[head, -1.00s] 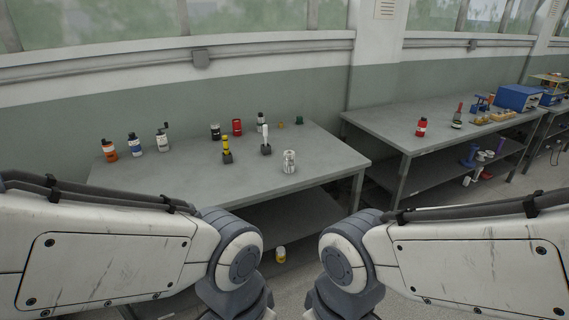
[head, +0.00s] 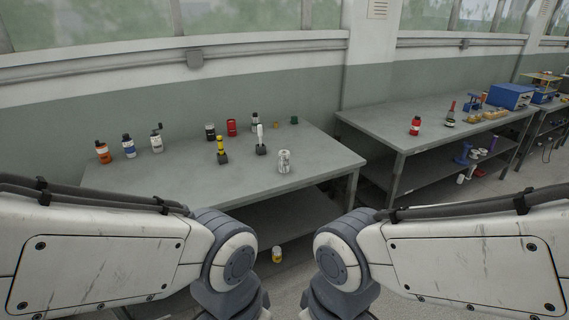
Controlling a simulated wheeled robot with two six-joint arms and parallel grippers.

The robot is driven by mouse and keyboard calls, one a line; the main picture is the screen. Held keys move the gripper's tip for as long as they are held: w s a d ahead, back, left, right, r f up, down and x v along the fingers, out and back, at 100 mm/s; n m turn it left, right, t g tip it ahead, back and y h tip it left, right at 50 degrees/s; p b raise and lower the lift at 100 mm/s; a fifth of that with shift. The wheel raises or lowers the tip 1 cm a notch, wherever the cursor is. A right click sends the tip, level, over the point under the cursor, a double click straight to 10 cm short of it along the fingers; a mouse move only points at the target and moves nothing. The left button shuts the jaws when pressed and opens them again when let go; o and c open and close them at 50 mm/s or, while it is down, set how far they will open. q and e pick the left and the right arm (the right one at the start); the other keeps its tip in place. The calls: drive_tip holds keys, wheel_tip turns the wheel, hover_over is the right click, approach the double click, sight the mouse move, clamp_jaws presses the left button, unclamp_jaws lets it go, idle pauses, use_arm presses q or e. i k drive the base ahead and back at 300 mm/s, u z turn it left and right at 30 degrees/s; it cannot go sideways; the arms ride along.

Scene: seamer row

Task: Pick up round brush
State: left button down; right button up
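I cannot tell for certain which thing is the round brush. On the near table (head: 190,182) two slim upright tools stand in small dark holders: a yellow and black one (head: 221,146) and a white-topped one (head: 260,137). A silvery white can-like thing (head: 284,161) stands near the table's front right edge. Both of my arms show in the foreground, below and in front of the table. Their grippers are out of frame.
Several bottles, including an orange-labelled one (head: 103,152), stand at the table's left. A red can (head: 231,128) stands at the back. A yellow-white container (head: 277,254) sits low down.

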sight(219, 138)
drive_tip(key=u, duration=0.35)
drive_tip(key=i, duration=2.45)
drive_tip(key=u, duration=0.15)
